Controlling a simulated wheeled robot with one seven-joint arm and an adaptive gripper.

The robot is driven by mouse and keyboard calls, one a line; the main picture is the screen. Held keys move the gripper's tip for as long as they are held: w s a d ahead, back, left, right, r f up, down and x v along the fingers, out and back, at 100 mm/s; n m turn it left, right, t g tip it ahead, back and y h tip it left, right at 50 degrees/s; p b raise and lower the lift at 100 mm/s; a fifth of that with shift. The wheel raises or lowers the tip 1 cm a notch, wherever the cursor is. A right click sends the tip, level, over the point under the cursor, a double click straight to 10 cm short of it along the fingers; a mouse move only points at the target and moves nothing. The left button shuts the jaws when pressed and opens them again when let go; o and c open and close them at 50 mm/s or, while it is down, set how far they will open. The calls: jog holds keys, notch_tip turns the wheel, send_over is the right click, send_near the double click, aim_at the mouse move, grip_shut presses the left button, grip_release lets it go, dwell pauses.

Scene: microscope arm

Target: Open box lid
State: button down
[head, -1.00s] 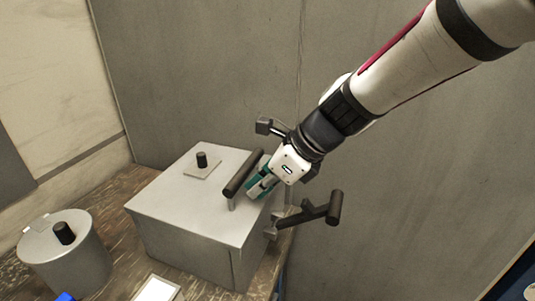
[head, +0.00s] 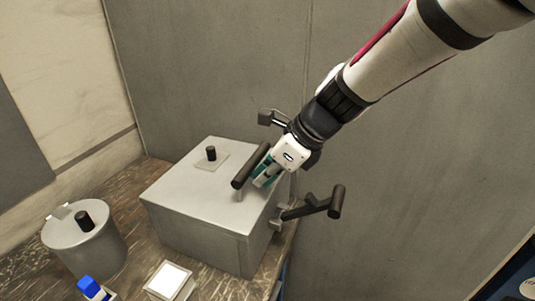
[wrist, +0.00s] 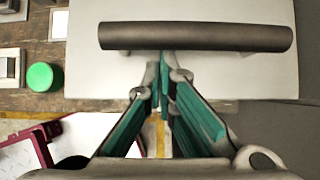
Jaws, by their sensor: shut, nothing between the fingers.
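The grey box (head: 206,220) stands on the wooden table with its lid (head: 190,185) lying flat on top, closed. A dark bar handle (head: 251,165) is raised above the lid's right side; in the wrist view the handle (wrist: 195,37) runs across the picture. My gripper (head: 262,180) is shut and empty, with green finger pads. A small black knob (head: 211,153) stands on a square plate on the lid.
A round grey canister (head: 86,249) with a black knob stands left of the box. A blue item (head: 90,287) and a white-topped block (head: 170,280) lie in front. A black T-shaped handle (head: 322,204) sticks out from the box's right side. A grey wall stands behind.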

jog(key=shift+a+r, duration=0.1)
jog(key=shift+r, duration=0.15)
